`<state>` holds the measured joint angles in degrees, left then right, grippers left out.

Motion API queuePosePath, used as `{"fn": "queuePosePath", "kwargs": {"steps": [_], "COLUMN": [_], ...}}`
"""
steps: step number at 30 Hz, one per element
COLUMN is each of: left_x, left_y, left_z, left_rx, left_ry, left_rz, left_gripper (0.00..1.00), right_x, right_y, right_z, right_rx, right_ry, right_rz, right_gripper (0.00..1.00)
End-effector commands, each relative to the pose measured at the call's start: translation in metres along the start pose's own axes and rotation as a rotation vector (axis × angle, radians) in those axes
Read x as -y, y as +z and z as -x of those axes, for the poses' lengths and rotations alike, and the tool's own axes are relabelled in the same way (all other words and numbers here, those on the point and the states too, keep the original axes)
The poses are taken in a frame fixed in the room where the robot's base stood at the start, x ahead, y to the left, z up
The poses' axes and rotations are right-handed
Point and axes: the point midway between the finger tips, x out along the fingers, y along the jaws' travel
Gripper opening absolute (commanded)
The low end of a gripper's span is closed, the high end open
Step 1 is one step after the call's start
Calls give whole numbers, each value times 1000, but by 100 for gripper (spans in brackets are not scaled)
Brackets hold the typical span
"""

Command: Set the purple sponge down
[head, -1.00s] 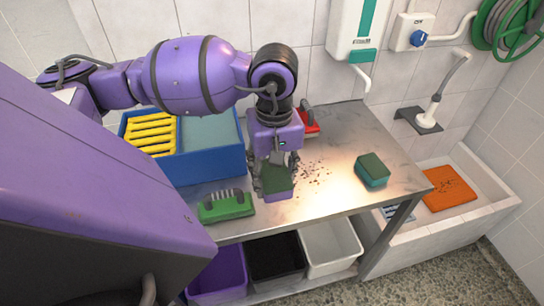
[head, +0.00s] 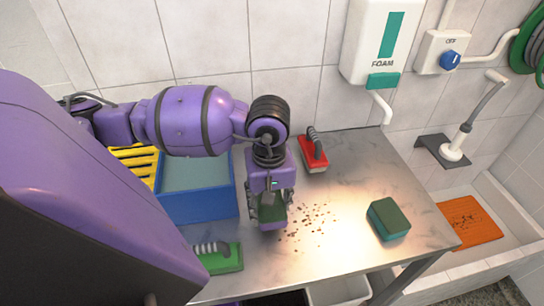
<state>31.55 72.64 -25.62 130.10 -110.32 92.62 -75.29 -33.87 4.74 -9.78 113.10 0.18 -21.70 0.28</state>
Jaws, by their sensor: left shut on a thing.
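The purple sponge (head: 272,226) has a dark green scouring face on top and a purple edge below. My left gripper (head: 270,207), pointing down, is shut on it over the steel table (head: 345,235). The sponge is just left of a patch of brown crumbs. I cannot tell whether its underside touches the table. My right gripper is not in view.
A teal and green sponge (head: 388,219) lies to the right. A red brush (head: 313,153) lies behind, a green brush (head: 219,257) front left. A blue tub (head: 205,204) with a yellow rack (head: 134,158) stands left. A sink with an orange mat (head: 470,221) is right.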

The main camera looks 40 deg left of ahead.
Motion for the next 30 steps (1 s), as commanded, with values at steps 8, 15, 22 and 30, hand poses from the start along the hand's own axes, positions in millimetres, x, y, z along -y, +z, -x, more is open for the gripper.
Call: {"fn": "queuePosePath", "kwargs": {"steps": [8, 15, 22, 30], "left_x": [0, 0, 0, 0], "left_y": [3, 3, 3, 3], "left_z": [-31, -33, -33, -32], "left_rx": [2, 2, 1, 1], "left_ry": [-1, -2, -1, -1], "left_rz": [-9, -8, -8, -8], "left_gripper": [38, 38, 69, 69], "right_x": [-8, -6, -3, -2], "right_y": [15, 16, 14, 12], "right_z": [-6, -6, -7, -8], "right_rx": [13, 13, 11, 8], "right_ry": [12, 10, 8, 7], "right_rz": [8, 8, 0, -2], "right_gripper": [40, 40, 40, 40]}}
